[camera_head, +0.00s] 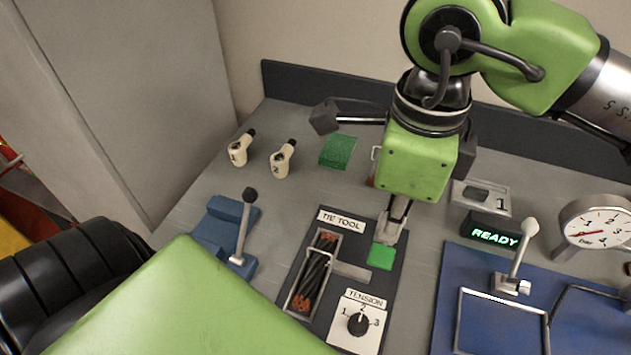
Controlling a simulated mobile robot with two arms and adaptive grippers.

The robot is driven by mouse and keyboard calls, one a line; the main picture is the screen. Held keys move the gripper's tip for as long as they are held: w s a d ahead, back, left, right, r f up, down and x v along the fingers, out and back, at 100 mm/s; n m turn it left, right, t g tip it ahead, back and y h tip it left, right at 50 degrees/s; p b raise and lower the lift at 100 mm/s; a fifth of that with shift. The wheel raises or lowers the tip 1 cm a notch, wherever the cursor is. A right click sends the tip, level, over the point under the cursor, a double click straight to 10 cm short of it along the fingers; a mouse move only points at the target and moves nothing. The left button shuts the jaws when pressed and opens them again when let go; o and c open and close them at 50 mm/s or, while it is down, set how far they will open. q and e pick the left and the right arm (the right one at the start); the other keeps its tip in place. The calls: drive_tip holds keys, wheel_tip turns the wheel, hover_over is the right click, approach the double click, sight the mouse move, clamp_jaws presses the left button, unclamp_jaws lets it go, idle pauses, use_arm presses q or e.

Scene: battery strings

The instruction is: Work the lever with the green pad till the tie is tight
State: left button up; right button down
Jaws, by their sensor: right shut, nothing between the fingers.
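The green pad (381,257) lies on the dark tie tool board (392,287). A short grey bar (350,271) sits below and left of it, beside the metal-framed slot holding a bundle of dark cables (312,281) with reddish ends. A tie on the bundle is too small to make out. My right gripper (391,236) points down with its fingers shut and empty, tips just above the pad's far edge; I cannot tell whether they touch it. My left arm fills the bottom left; its gripper is out of view.
A blue lever unit (211,231) is left. Right are a READY display (495,235), a white-knobbed lever (521,250) and a dial gauge (597,224). Two cream numbered handles and a green block (337,151) stand behind.

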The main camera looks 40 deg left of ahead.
sight(382, 257)
drive_tip(key=shift+f, duration=0.1)
drive_tip(key=shift+s+f+b, duration=0.2)
drive_tip(key=shift+f+b, duration=1.85)
drive_tip(key=shift+s+d+f+b, duration=0.15)
drive_tip(key=shift+f+b, duration=0.75)
drive_tip(key=shift+b, duration=0.05)
drive_tip(key=shift+f+b, duration=1.05)
drive_tip(key=shift+f, duration=0.1)
drive_tip(key=shift+s+f+b, duration=0.15)
drive_tip(key=shift+f+b, duration=0.4)
drive_tip(key=shift+r, duration=0.15)
